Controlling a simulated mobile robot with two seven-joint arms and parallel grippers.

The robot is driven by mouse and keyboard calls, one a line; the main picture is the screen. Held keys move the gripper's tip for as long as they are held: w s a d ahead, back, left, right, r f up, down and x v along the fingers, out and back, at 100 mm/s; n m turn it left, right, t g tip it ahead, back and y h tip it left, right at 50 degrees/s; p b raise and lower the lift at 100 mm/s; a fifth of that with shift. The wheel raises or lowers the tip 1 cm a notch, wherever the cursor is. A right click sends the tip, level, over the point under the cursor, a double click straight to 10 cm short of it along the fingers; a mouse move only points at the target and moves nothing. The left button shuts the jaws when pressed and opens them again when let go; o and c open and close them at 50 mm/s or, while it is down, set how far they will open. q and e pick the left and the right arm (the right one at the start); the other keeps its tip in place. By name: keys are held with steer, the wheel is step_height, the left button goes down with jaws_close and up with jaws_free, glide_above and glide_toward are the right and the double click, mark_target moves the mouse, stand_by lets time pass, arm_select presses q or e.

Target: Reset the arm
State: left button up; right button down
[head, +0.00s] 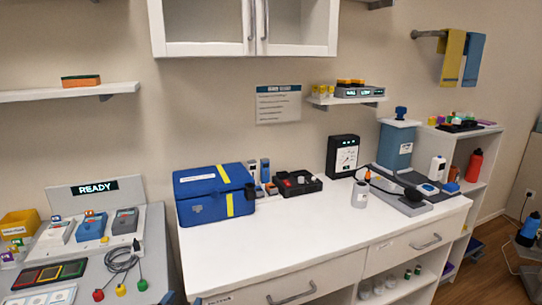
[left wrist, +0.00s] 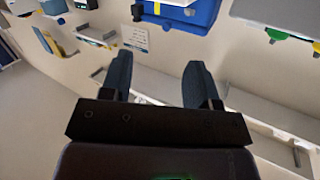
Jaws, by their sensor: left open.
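My left gripper (left wrist: 158,68) shows in the left wrist view with its two dark fingers spread apart. Nothing is between the fingers. In the head view only what look like its fingertips (head: 182,299) show at the bottom edge, in front of the white counter; the rest of the arm is out of frame. My right gripper is in neither view.
The counter's front middle is clear. A grey bench (head: 150,262) with devices and cables stands left.

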arm_select(q)
steer(key=s+a+f+g+y, duration=0.1)
steer(key=s+a+f, duration=0.3)
steer(key=s+f, duration=0.4)
steer(key=s+a+f+n+g+y, duration=0.1)
steer(key=s+a+f+g, duration=0.3)
steer(key=s+f, duration=0.5)
steer(key=s, duration=0.8)
steer(key=shift+s+f+n+g, duration=0.2)
steer(key=shift+f+n+g, duration=0.1)
steer(key=shift+a, duration=0.1)
